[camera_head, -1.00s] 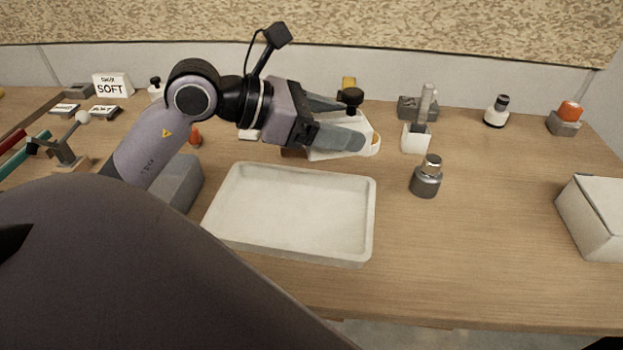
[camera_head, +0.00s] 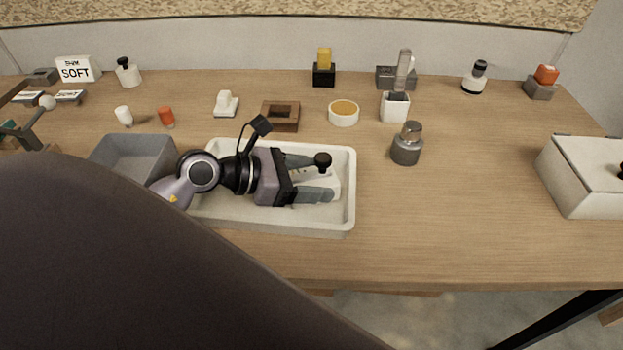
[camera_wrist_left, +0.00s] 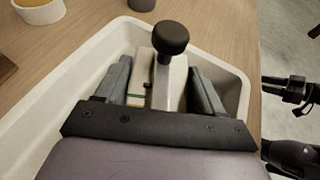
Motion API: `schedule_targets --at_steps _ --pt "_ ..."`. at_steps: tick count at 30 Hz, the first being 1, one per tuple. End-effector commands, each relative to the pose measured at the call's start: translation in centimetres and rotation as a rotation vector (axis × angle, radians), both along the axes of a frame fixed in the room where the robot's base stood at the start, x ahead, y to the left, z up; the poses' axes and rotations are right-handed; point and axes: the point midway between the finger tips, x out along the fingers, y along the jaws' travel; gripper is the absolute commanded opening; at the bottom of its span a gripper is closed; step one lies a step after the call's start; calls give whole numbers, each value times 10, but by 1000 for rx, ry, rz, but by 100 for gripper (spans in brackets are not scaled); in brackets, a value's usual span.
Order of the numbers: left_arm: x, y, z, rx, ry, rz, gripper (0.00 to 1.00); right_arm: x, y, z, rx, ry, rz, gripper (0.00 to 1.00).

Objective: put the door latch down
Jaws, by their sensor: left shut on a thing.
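The door latch is a pale metal piece (camera_head: 326,178) with a black round knob (camera_head: 322,160). My left gripper (camera_head: 318,182) is shut on it, one grey finger on each side. The gripper and latch are inside the outline of the white tray (camera_head: 347,210), toward its right end. In the left wrist view the latch body (camera_wrist_left: 168,78) stands between the fingers, knob (camera_wrist_left: 170,38) at its far end, with tray walls around. Whether the latch touches the tray floor is hard to tell.
A grey bin (camera_head: 135,150) stands left of the tray. Behind it are a brown wooden block (camera_head: 281,122) and a round white dish (camera_head: 343,116). A grey metal cylinder (camera_head: 406,148) stands to the right. A white box (camera_head: 585,175) is far right, with bare table between.

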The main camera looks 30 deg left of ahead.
Motion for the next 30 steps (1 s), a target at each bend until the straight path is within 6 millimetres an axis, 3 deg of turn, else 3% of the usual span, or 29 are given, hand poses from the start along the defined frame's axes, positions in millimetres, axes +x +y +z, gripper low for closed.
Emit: schedule_targets --at_steps 12,13,15,26,30 --pt "0 0 -6 -1 -3 0 24 0 0 -4 0 0 1 43" --pt "0 0 -6 0 0 0 74 0 0 -3 0 0 1 43" --pt "0 0 -6 0 0 0 93 0 0 -2 0 0 1 43" --pt "0 0 -1 -1 -1 0 93 0 0 1 0 -1 1 43" --pt "-9 8 1 1 2 2 93 1 0 -1 0 -2 1 43"
